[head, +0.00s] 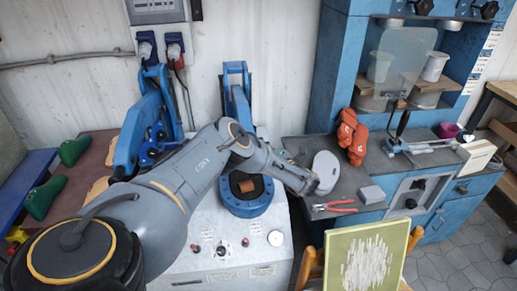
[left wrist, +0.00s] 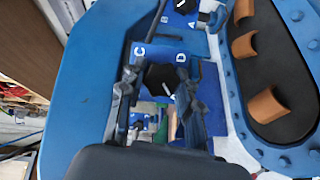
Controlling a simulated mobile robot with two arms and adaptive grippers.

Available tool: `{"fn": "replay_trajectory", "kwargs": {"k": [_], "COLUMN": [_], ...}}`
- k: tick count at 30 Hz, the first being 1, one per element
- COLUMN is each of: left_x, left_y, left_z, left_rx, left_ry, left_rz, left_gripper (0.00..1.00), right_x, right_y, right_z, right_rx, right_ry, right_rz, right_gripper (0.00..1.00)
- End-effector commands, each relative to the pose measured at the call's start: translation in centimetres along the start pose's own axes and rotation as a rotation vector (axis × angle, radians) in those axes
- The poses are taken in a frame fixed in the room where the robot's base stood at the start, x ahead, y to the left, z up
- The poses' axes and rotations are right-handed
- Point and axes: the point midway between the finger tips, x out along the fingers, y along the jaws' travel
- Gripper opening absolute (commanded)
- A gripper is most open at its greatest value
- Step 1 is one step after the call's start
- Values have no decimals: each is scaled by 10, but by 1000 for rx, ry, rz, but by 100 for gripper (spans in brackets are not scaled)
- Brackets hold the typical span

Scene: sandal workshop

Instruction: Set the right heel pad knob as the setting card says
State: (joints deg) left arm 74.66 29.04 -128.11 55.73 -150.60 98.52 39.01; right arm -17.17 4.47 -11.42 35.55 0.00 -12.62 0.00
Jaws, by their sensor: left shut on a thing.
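In the left wrist view a dark knob (left wrist: 160,78) sits on a blue plate between my fingers, with the letters C and D on the plate. My left gripper (left wrist: 165,92) is shut on this knob, a finger on each side. A small pale mark shows at the knob's lower right; its exact setting is unclear. A second dark knob (left wrist: 184,5) shows at the top edge with more letters. In the head view my arm crosses in front of the white machine (head: 225,265), and I cannot make out the left gripper there. No setting card is readable. My right gripper is not in view.
A blue bolted ring (left wrist: 250,110) with a dark inside and brown blocks stands close to my left gripper. In the head view, red pliers (head: 335,207), a grey block (head: 371,194) and an orange object (head: 351,138) lie on the bench to the right. A green-framed panel (head: 362,258) stands in front.

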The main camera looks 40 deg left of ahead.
Motion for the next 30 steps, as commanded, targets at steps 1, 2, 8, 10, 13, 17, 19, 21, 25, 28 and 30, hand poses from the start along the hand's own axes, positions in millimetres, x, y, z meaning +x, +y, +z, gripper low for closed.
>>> {"fn": "replay_trajectory", "kwargs": {"k": [1, 2, 8, 10, 13, 17, 19, 21, 25, 28, 30], "left_x": [0, 0, 0, 0, 0, 0, 0, 0, 0, 0, -3], "left_y": [-1, -1, -1, -1, -1, -1, -1, -1, -1, 0, 0], "left_z": [0, 0, 0, 0, 0, 0, 0, 0, 0, 0, 0], "left_rx": [-6, -10, -19, -19, -18, -18, -18, -18, -18, -18, -18], "left_ry": [1, 1, 1, 1, 1, 1, 1, 0, 0, 0, -1], "left_rz": [1, 3, 6, 6, 6, 6, 6, 6, 7, 7, 6], "left_gripper": [2, 2, 2, 2, 2, 42, 56, 57, 57, 57, 57], "right_x": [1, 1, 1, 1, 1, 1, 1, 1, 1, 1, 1], "right_y": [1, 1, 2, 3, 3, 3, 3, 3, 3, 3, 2], "right_z": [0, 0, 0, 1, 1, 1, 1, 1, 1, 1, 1], "right_rx": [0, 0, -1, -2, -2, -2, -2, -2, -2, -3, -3], "right_ry": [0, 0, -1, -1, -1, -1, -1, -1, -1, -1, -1], "right_rz": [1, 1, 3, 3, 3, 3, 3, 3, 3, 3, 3], "right_gripper": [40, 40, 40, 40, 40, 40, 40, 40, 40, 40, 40]}}
